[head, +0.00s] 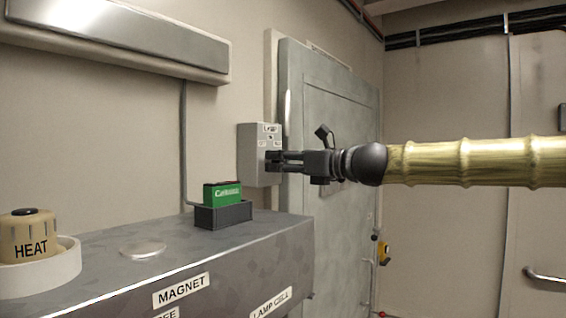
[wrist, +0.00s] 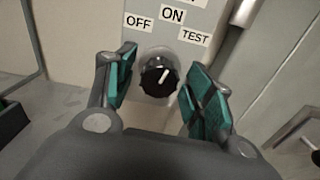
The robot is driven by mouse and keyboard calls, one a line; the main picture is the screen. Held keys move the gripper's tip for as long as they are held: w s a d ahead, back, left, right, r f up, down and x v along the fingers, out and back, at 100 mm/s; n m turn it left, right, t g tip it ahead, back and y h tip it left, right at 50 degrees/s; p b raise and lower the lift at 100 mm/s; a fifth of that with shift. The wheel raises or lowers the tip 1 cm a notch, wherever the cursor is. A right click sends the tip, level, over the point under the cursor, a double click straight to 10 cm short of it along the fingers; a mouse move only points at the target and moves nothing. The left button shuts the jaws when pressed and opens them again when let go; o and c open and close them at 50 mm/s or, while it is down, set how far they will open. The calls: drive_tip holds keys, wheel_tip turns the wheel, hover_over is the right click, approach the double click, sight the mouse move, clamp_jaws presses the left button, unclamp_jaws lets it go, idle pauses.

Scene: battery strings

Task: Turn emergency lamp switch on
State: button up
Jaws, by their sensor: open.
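The emergency lamp switch is a black round knob (wrist: 158,81) on a grey wall box (head: 252,146), with labels OFF at its left, ON above and TEST at its right in the wrist view. A small white mark shows on the knob; exactly which label it points to is hard to tell. My gripper (head: 274,161) is at the front of the box in the head view, where it hides the knob. In the wrist view my gripper (wrist: 162,66) is open, with one teal pad on each side of the knob and gaps between pads and knob.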

drive_tip(key=c, duration=1)
drive_tip(key=shift+f+n+b, duration=0.15)
drive_tip(key=shift+n+b, duration=0.4)
drive_tip(key=shift+n, duration=0.15)
drive_tip(key=shift+n+b, duration=0.3)
drive_tip(key=shift+n, duration=0.5)
drive_tip(key=o, duration=1)
drive_tip(key=shift+s+d, duration=0.1)
